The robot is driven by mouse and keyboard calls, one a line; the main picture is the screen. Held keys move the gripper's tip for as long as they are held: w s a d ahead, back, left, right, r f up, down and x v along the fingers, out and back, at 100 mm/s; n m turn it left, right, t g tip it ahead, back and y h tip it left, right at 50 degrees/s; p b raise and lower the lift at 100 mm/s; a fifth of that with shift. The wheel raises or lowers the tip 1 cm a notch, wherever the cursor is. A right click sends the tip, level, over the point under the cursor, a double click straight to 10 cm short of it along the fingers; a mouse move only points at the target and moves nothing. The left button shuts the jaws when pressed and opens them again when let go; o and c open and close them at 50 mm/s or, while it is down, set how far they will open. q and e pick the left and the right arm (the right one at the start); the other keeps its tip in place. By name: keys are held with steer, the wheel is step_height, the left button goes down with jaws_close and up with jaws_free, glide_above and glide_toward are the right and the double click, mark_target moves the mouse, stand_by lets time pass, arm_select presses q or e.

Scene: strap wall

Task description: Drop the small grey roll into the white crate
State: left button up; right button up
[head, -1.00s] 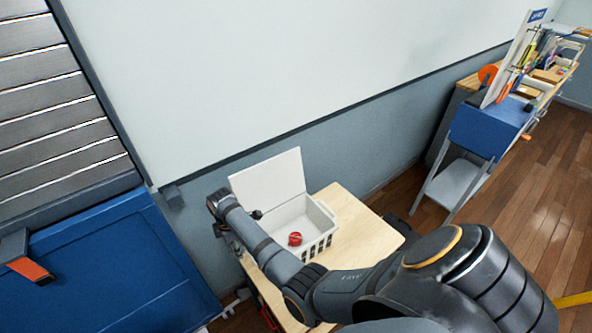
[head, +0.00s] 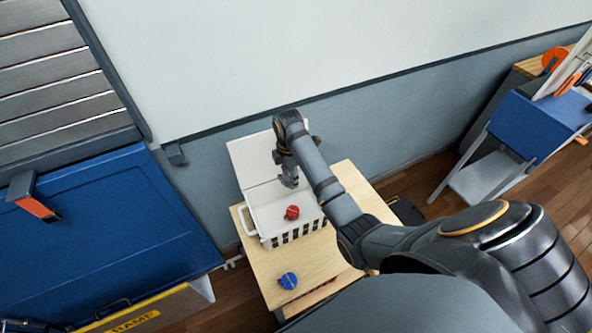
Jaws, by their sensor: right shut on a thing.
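The white crate (head: 262,216) stands on a small wooden table with its lid (head: 250,162) raised against the wall side. A red roll (head: 292,212) is inside the crate. My right gripper (head: 289,182) points down over the back part of the crate and is shut on the small grey roll, which is hard to tell apart from the dark fingers. My left gripper is not in view.
A blue roll (head: 288,281) lies on the wooden table (head: 318,258) in front of the crate. A blue cabinet (head: 110,225) is on the left. A blue stand (head: 530,125) is at the right, with open floor before it.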

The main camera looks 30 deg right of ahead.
step_height(320, 180, down, 2)
steer(key=shift+a+f, duration=0.15)
steer(key=shift+f, duration=0.05)
steer(key=f, duration=0.3)
steer(key=shift+d, duration=0.3)
steer(key=o, duration=0.9)
steer(key=shift+c, duration=0.2)
steer(key=shift+o, duration=1.1)
steer(key=shift+d, duration=0.1)
steer(key=shift+o, duration=0.2)
steer(key=shift+d, duration=0.1)
step_height(320, 180, up, 8)
steer(key=shift+f, duration=0.2)
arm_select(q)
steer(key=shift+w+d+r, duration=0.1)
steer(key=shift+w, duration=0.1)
